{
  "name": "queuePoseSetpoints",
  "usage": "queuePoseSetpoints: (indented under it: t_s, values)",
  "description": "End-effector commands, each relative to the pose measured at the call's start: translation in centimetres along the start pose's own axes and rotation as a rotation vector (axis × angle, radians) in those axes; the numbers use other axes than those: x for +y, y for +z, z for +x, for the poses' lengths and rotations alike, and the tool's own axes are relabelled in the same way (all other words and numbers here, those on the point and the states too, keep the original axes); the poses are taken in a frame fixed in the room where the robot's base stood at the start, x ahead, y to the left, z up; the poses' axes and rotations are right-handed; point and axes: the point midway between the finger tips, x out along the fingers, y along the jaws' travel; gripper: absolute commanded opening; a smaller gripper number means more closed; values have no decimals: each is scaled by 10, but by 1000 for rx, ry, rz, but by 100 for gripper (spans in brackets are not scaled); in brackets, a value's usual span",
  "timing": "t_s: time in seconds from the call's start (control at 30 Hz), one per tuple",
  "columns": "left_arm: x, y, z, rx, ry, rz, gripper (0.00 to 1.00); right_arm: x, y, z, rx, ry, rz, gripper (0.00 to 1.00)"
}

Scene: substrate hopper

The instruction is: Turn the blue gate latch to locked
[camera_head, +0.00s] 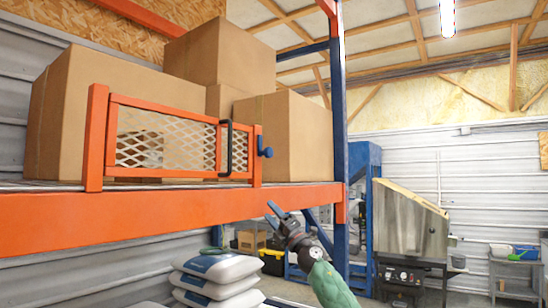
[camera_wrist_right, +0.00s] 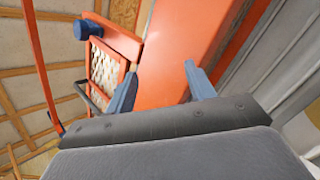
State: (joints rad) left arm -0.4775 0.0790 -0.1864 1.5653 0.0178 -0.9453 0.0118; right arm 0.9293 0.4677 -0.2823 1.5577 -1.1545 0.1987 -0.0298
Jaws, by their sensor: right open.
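The blue gate latch (camera_head: 266,152) is a round knob on a short stem at the right post of the orange mesh gate (camera_head: 165,107). In the right wrist view the blue latch (camera_wrist_right: 87,29) shows at upper left, beyond the fingers. The gate stands in line with the shelf front and has a black upright handle (camera_head: 226,148). My right gripper (camera_head: 272,212) is below and slightly right of the latch, in front of the orange shelf beam. Its two blue fingers (camera_wrist_right: 162,84) are apart with nothing between them. My left gripper is in neither view.
The orange shelf beam (camera_head: 150,213) runs below the gate, and a blue rack upright (camera_head: 340,120) stands right of the latch. Cardboard boxes (camera_head: 100,112) fill the shelf behind the gate. White sacks (camera_head: 215,280) are stacked below. The space in front of the latch looks clear.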

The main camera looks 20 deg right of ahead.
Motion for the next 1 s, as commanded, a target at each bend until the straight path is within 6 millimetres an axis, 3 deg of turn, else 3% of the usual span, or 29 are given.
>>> queuePoseSetpoints:
  t_s: [0.03,0.27,0.5,0.8,1.0]
  values:
    - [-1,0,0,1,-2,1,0,18,3,10,47,11,-61,54]
    - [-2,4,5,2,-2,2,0,84,14,44,269,10,-360,54]
    - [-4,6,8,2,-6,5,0,146,46,63,497,-97,-720,54]
    - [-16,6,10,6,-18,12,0,186,91,62,639,-272,-976,54]
    - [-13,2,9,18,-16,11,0,188,96,65,654,-299,-1001,54]
